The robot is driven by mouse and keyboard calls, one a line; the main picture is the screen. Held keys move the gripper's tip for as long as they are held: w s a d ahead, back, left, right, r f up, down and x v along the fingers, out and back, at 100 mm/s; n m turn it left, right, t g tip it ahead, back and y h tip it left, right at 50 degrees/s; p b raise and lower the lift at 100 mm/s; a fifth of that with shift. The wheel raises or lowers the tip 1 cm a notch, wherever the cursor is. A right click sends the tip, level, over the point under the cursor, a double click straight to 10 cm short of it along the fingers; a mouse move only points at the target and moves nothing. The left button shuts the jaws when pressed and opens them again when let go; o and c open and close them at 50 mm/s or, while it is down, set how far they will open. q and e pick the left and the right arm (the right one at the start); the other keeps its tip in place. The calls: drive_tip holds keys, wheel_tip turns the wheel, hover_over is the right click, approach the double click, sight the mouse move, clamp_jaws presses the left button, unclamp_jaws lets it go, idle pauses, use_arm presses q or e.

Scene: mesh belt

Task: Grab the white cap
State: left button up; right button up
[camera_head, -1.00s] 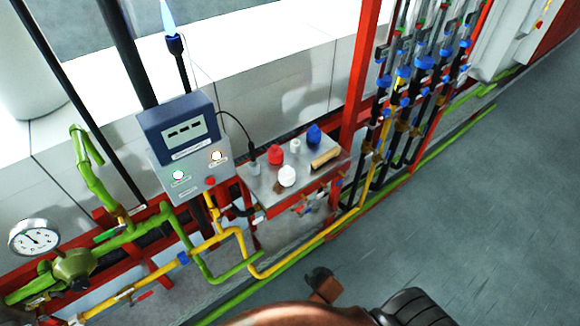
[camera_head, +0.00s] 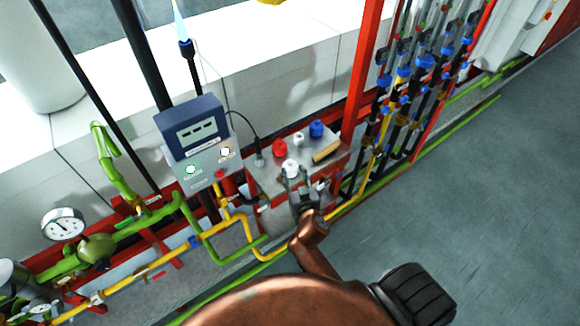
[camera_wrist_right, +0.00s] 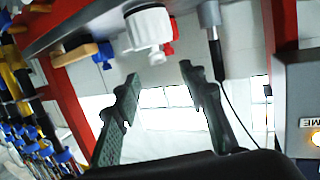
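The white cap (camera_head: 290,167) stands near the front of a small grey metal shelf (camera_head: 262,178). In the right wrist view the white cap (camera_wrist_right: 148,28) is large and ribbed, at the top centre. My right gripper (camera_head: 297,181) is at the shelf's front edge, close to the cap. In the wrist view my right gripper (camera_wrist_right: 158,75) is open and empty, its two fingertips apart and short of the cap. The gripper partly covers the cap's lower part in the head view. My left gripper is not in view.
A red cap (camera_head: 279,146), a smaller white piece (camera_head: 298,139), a blue cap (camera_head: 316,129) and a wooden block (camera_head: 326,151) share the shelf. A control box (camera_head: 197,140) stands to its left. Yellow pipe (camera_head: 232,216) runs below; a red post (camera_head: 362,70) rises at right.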

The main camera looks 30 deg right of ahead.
sight(291, 164)
drive_tip(key=p+x, duration=0.1)
drive_tip(key=x, duration=0.6)
drive_tip(key=shift+w+d+f, duration=0.2)
drive_tip(key=shift+f, duration=0.05)
drive_tip(key=shift+c, duration=0.2)
clamp_jaws()
